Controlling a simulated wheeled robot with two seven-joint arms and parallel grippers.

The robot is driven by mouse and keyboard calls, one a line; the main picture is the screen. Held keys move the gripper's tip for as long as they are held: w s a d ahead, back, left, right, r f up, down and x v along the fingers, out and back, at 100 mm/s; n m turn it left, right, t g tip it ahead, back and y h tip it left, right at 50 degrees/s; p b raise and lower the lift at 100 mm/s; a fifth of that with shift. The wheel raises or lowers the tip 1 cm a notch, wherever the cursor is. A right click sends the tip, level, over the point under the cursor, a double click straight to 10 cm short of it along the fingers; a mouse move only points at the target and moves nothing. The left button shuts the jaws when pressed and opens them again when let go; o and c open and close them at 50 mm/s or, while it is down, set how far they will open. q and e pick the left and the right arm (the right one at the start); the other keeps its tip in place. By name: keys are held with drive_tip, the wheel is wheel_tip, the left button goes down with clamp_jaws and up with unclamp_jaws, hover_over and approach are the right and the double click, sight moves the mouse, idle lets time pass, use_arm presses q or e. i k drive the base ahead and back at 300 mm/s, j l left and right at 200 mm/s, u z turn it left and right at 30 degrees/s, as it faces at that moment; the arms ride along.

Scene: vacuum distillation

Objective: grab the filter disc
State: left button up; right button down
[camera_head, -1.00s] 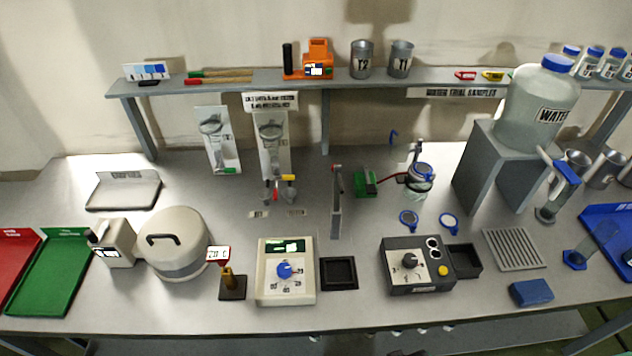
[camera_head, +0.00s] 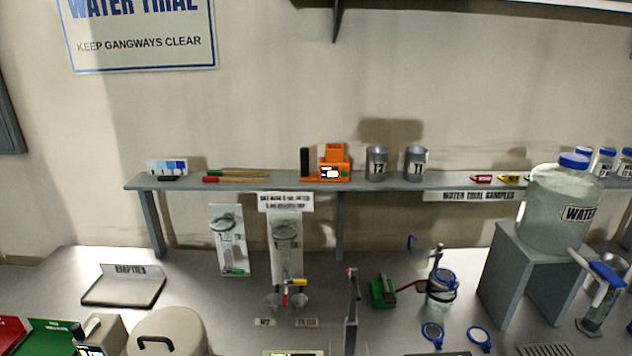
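Two small round pieces with blue rims and pale centres lie on the bench at the lower right. I cannot tell whether the left round piece (camera_head: 432,333) or the right round piece (camera_head: 479,338) is the filter disc. A clear vessel with a blue ring at its top (camera_head: 441,286) stands behind them beside a metal stand. Neither of my grippers is in view.
A large water bottle (camera_head: 560,212) stands on a grey riser (camera_head: 520,278) at right. A green block (camera_head: 382,291) and an upright metal post (camera_head: 351,310) stand mid-bench. The wall shelf (camera_head: 245,181) holds cups and an orange device. The bench's front is out of frame.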

sight(444, 275)
drive_tip(key=j+z, duration=0.2)
drive_tip(key=z, duration=0.5)
